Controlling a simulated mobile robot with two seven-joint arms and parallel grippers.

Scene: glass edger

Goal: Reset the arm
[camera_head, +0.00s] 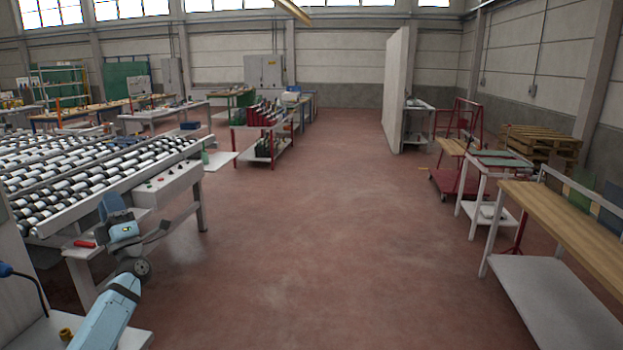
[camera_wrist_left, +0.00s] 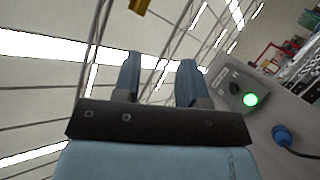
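My left arm rises from the bottom left of the head view in light blue links. My left gripper (camera_head: 112,204) is small there, beside the front of the roller table. In the left wrist view my left gripper (camera_wrist_left: 160,78) points up toward the ceiling and roof windows. Its two blue fingers stand apart with nothing between them, so it is open and empty. My right arm and gripper are not in view.
A grey panel (camera_wrist_left: 230,115) with a green-lit button (camera_wrist_left: 250,100) and a blue plug (camera_wrist_left: 282,134) is close on the right in the wrist view. The roller table (camera_head: 165,190) stands left, a wooden-topped bench (camera_head: 560,225) right. The red floor (camera_head: 330,220) between them is clear.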

